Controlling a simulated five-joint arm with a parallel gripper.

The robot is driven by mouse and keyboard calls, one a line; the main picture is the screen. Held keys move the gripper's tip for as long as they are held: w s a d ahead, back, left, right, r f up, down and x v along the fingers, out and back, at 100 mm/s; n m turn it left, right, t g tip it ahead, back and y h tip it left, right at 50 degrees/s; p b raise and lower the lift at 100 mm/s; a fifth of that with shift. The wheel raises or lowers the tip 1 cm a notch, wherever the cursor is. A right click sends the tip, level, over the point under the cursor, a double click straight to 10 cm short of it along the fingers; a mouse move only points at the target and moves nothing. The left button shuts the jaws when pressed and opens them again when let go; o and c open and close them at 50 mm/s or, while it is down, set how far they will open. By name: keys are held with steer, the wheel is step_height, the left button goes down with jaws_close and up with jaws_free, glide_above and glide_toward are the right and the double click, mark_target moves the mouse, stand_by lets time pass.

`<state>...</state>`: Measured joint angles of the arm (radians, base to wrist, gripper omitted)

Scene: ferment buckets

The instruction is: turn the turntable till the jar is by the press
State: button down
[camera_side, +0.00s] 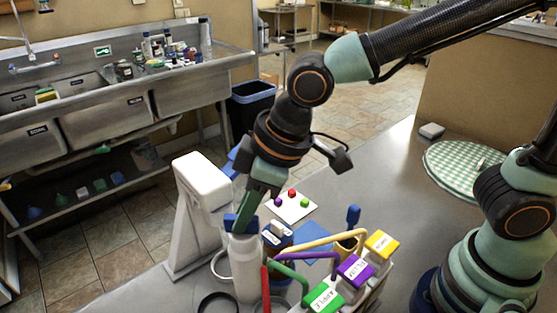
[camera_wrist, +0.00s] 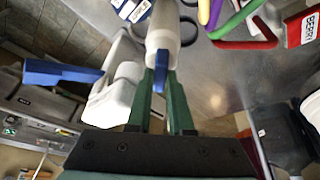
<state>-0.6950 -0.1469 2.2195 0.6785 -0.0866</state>
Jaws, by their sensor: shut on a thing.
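My gripper (camera_side: 245,226) points down at the top of a white cylinder (camera_side: 246,268). In the wrist view its two green fingers (camera_wrist: 161,82) are close together around a small blue piece (camera_wrist: 158,76) at the end of the white cylinder (camera_wrist: 163,28). A white upright machine (camera_side: 190,225), which looks like the press, stands just left of the cylinder; a blue lever (camera_wrist: 62,73) shows beside it in the wrist view. A dark blue container with a white label (camera_side: 278,238) stands right of the cylinder; I cannot tell if it is the jar. I cannot make out the turntable.
Labelled blocks, green (camera_side: 323,298), purple (camera_side: 355,270) and yellow (camera_side: 381,243), with coloured curved bars crowd the front right. A green checked round mat (camera_side: 455,165) lies right.

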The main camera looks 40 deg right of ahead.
steer(key=shift+w+d+n, duration=0.1)
steer(key=shift+w+n, duration=0.05)
steer(key=shift+n, duration=0.45)
steer(key=c, duration=0.8)
jaws_free()
steer(key=v, duration=1.2)
steer(key=shift+r, duration=0.1)
